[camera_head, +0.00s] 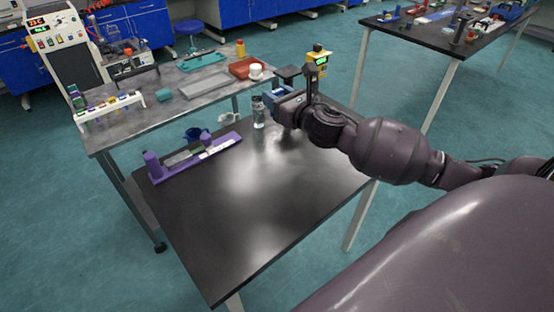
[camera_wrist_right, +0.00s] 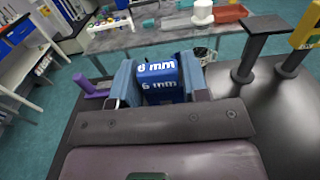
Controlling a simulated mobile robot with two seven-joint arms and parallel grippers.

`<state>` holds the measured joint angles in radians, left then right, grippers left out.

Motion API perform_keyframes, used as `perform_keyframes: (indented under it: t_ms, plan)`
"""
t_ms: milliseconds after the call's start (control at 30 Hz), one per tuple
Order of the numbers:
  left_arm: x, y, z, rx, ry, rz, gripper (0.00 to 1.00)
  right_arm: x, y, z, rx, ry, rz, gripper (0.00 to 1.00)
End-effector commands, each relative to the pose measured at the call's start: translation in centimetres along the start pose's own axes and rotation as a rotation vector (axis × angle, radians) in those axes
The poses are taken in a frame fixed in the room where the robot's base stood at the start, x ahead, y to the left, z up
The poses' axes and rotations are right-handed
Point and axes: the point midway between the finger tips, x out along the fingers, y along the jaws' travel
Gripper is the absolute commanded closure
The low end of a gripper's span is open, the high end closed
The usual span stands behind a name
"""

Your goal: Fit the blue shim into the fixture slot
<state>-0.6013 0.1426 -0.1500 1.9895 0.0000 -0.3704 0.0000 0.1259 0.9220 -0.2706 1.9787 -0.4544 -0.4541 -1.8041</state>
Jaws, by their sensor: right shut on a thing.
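The blue shim (camera_wrist_right: 158,82), marked "6 mm", sits between the two blue-grey fingers of my right gripper (camera_wrist_right: 160,88) in the right wrist view. In the head view my right gripper (camera_head: 272,110) is at the back right of the black table, and the shim is mostly hidden by the hand. The gripper is shut on the shim. A black post stand with a yellow gauge (camera_head: 317,62) stands just behind the hand; it shows at the right in the wrist view (camera_wrist_right: 307,28). I cannot make out a fixture slot. My left gripper is not in view.
A long purple holder (camera_head: 205,158) lies at the black table's (camera_head: 240,215) left back. A clear bottle (camera_head: 258,115) stands close beside my right gripper. The table's middle and front are clear. A grey bench (camera_head: 150,120) with a tube rack and trays stands behind.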

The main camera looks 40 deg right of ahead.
Motion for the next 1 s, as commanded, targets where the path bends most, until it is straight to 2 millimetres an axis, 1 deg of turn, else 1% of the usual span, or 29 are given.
perform_keyframes:
  t_ms: [33, 67, 333, 600, 733, 1000]
  plan:
    - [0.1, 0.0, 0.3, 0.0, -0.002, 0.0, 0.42, 0.0, -0.1, -1.0, 0.004, 0.004, -0.001, 0.84]
    - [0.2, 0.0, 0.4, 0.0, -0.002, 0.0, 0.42, 0.0, -0.1, -1.5, 0.005, 0.004, -0.002, 0.84]
    - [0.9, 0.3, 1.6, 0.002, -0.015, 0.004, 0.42, -0.1, 0.0, -7.6, 0.007, 0.008, -0.003, 0.84]
    - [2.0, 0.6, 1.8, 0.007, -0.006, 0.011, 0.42, -0.1, 0.1, -13.3, 0.006, 0.008, -0.003, 0.84]
    - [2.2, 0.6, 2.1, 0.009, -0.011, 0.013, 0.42, -0.1, 0.1, -15.2, 0.005, 0.006, -0.002, 0.84]
    - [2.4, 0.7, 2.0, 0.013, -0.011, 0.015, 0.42, -0.1, 0.0, -16.5, 0.002, 0.003, -0.001, 0.84]
